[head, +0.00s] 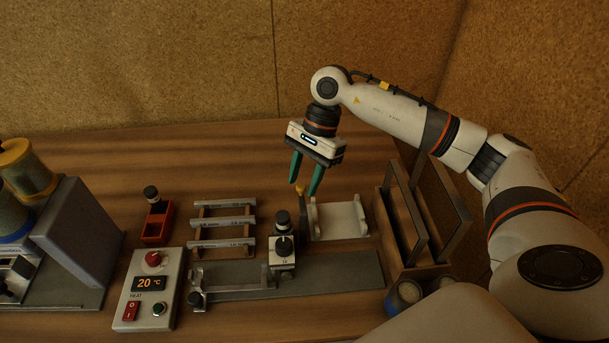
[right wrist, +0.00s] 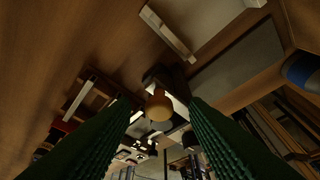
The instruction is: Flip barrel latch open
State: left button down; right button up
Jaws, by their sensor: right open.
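A small upright lever with an orange-yellow knob (head: 300,189) stands behind a white block with black knobs (head: 283,252). I take this lever to be the latch, but cannot be sure. My right gripper (head: 303,187) is open and points down, with its green fingers at about the height of the knob. In the right wrist view the orange knob (right wrist: 158,106) shows between the two ribbed fingers (right wrist: 161,118). I cannot tell whether either finger touches it. The lower part of the lever is partly hidden. My left gripper is not in view.
A white cradle (head: 338,219) stands right of the lever, and a wooden frame holder (head: 425,268) further right. A slatted rack (head: 222,222), red bin (head: 157,229) and heater box (head: 150,288) stand left. The table behind is clear.

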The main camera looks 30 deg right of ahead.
jog(key=b+v, duration=0.3)
jog(key=v, duration=0.9)
dwell(0.3)
